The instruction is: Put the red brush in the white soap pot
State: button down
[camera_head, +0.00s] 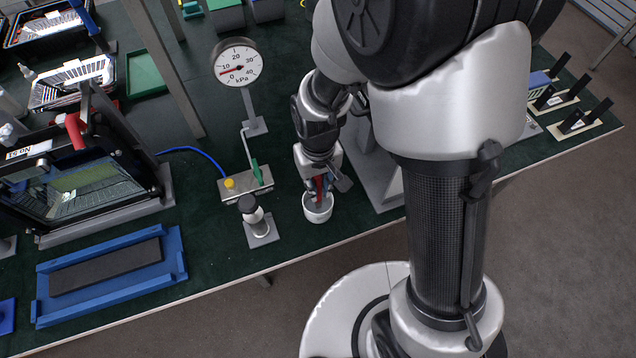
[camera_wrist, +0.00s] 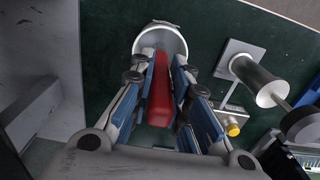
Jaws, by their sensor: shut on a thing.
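My gripper (camera_wrist: 162,95) is shut on the red brush (camera_wrist: 160,95), with a blue-padded finger on each side of it. The white soap pot (camera_head: 318,208) stands on the green bench near its front edge. In the head view the red brush (camera_head: 320,187) hangs from my gripper (camera_head: 318,185) over the pot's opening. In the wrist view the brush's far end overlaps the white pot (camera_wrist: 168,36). The lower end of the brush is hidden, so I cannot tell how deep it sits or whether it touches the pot.
A small dark-and-white cylinder on a grey plate (camera_head: 260,228) stands just left of the pot. Behind it are a metal block with a yellow knob (camera_head: 230,184) and a pressure gauge (camera_head: 237,63). A grey stand (camera_head: 375,180) rises close on the right. A blue tray (camera_head: 110,275) lies at the left.

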jog(key=shift+f, duration=0.1)
jog(key=shift+f+b, duration=0.3)
jog(key=c, duration=1.5)
grip_release()
jog(key=shift+c, duration=0.2)
notch_tip(320, 180, up, 17)
jog(key=p, duration=0.7)
jog(key=s+d+r+m+t, duration=0.3)
jog(key=s+d+r+t, duration=0.1)
jog(key=s+d+r, duration=0.6)
notch_tip(320, 180, up, 5)
jog(key=s, duration=0.3)
jog(key=shift+d+t, duration=0.3)
jog(key=shift+d, duration=0.05)
jog(key=shift+w, duration=0.1)
